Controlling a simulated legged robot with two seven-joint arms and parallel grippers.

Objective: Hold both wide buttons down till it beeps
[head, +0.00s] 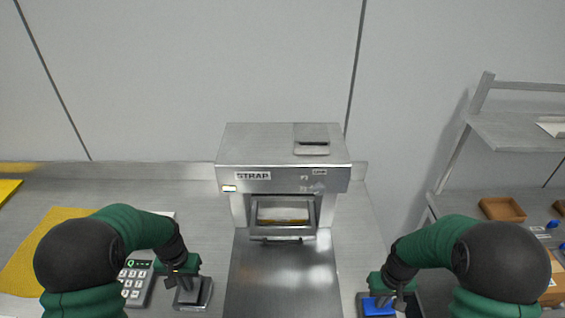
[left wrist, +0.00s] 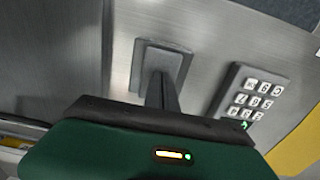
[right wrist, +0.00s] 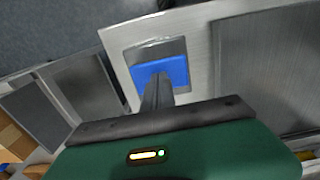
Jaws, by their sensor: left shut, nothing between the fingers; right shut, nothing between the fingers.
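The left wide button (head: 196,294) is a grey square pad on a metal plate, left of the strapping machine; it also shows in the left wrist view (left wrist: 148,58). My left gripper (head: 181,279) is shut and empty, its fingertips over that pad. The right wide button (head: 377,308) has a blue top; it also shows in the right wrist view (right wrist: 174,70). My right gripper (head: 393,300) is shut and empty, its fingertips at the blue top. I cannot tell whether either pad is pressed down.
A keypad (head: 136,285) lies left of the left button. A shelf rack (head: 510,130) with brown trays (head: 503,209) stands at right.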

